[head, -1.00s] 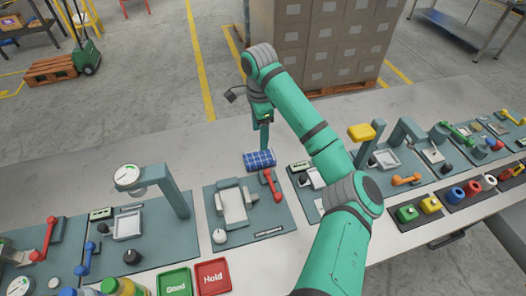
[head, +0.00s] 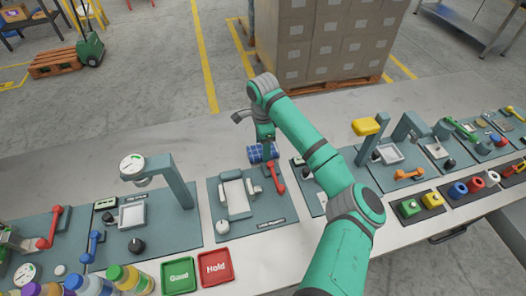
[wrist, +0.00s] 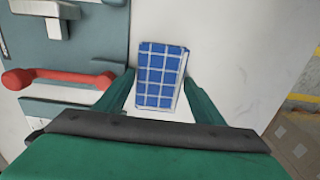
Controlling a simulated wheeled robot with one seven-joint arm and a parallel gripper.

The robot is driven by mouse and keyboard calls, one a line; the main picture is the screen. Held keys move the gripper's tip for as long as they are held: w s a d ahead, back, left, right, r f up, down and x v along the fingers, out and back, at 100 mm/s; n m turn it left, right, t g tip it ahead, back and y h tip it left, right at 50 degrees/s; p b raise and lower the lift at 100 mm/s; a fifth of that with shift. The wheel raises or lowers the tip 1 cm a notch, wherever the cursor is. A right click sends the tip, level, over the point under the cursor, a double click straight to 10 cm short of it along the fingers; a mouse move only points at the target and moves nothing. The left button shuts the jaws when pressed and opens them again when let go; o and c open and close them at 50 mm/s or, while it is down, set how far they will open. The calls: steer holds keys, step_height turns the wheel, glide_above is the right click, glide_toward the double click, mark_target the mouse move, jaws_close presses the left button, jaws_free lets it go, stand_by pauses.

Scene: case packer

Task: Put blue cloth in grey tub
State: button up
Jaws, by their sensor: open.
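The blue cloth (wrist: 160,75) is a folded blue piece with a white grid pattern. It lies on the pale bench top just behind a teal fixture plate, and in the head view (head: 256,154) it is partly hidden by my gripper. My gripper (head: 265,150) is over the cloth and pointing down. In the wrist view my gripper (wrist: 158,98) is open, with one finger on each side of the cloth's near end. I cannot tell whether the fingers touch it. I cannot make out a grey tub in these views.
A fixture with a red lever (head: 276,177) stands right beside the cloth; the lever also shows in the wrist view (wrist: 60,77). A gauge stand (head: 160,175) is to the left. Green and red trays (head: 215,267) lie in front. The bench behind is clear.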

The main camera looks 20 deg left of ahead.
steer(key=c, duration=0.9)
steer(key=shift+w+r, duration=0.1)
steer(key=shift+r, duration=0.05)
steer(key=shift+r, duration=0.55)
steer(key=s+r, duration=0.4)
steer(key=s+d+r, duration=0.1)
steer(key=s+r, duration=0.2)
steer(key=s, duration=0.2)
steer(key=s+r, duration=0.4)
steer(key=s, duration=0.1)
steer(key=shift+d+r, duration=0.35)
steer(key=shift+d, duration=0.05)
